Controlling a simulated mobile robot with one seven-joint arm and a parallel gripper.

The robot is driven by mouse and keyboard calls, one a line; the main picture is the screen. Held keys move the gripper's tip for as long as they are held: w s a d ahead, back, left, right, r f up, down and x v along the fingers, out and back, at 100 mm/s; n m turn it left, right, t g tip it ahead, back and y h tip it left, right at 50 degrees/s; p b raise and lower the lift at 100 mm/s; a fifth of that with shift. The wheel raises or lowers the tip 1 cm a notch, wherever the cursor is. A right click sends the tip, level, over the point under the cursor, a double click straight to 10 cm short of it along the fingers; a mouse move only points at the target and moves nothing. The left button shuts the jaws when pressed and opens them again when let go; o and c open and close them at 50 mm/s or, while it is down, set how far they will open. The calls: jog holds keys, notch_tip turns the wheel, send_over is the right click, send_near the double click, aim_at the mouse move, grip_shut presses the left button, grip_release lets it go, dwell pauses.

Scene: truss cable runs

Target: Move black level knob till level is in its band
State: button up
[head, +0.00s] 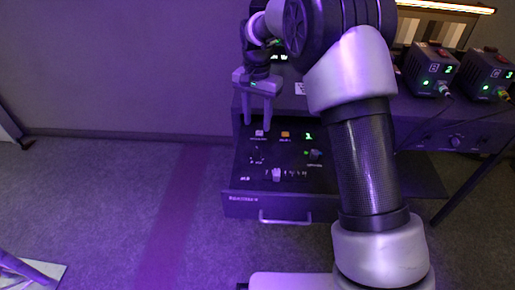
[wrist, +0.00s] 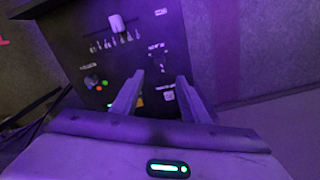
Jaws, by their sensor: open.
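My gripper (head: 257,126) is open and empty, its two fingers pointing down over the far left part of a dark control panel (head: 240,180). In the wrist view the open fingers (wrist: 160,76) frame the area near a small dark dial (wrist: 158,60) with white marks. A dark knob (head: 315,153) with a green lamp beside it sits at the panel's right; colored spots show around it in the wrist view (wrist: 93,82). The labels are too small to read, so I cannot tell which is the level knob. No level band is readable.
The panel also has a white button (head: 259,132), an orange button (head: 285,134), a green digit and a white slider cap (head: 276,174). A handle (head: 285,218) is on the front face. Black boxes (head: 430,70) with cables stand at right.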

aim_at(258, 149)
notch_tip(258, 149, down, 12)
jog(key=shift+r+b, duration=0.15)
jog(key=shift+b, duration=1.05)
jog(key=shift+c, duration=0.5)
grip_shut()
jog(key=shift+r+n+p, duration=0.25)
jog(key=shift+n+p, duration=0.65)
jog(key=shift+n, duration=0.1)
jog(key=n+p, duration=0.1)
jog(key=n, duration=0.2)
jog(key=shift+f, duration=0.2)
jog(key=shift+o, duration=0.5)
grip_release()
